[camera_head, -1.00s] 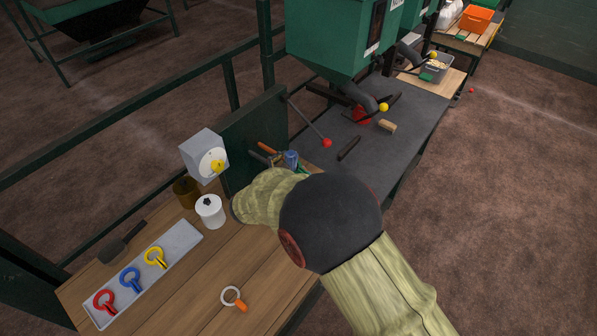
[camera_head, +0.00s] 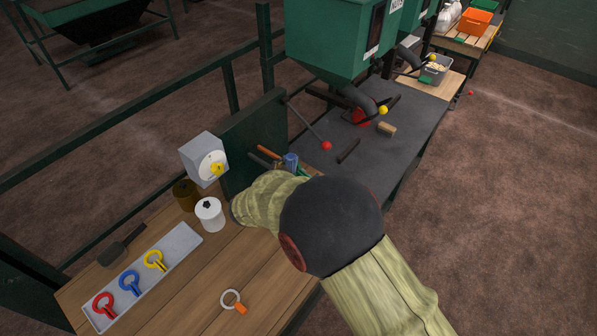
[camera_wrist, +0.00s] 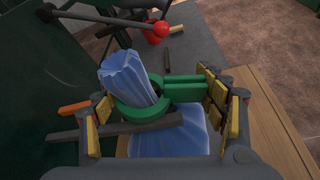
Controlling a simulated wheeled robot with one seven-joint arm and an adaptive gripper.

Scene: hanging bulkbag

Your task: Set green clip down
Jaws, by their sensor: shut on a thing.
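The green clip (camera_wrist: 150,112) is a ring with two flat handles pointing right in the wrist view. Its ring is around the gathered neck of a blue bag (camera_wrist: 126,78), and the bag's body (camera_wrist: 170,145) bulges below it. My gripper (camera_wrist: 155,105) has its yellow-padded fingers on either side of the clip and is shut on it, the handles reaching the right finger. In the head view my arm hides most of the gripper; the blue neck (camera_head: 291,161) and a bit of green show past it.
A tray (camera_head: 178,243) holds red, blue and yellow clips. A white spool (camera_head: 209,213), a dial box (camera_head: 204,160) and an orange-handled ring (camera_head: 232,299) stand or lie nearby. A green panel (camera_head: 252,145) rises beside the bag.

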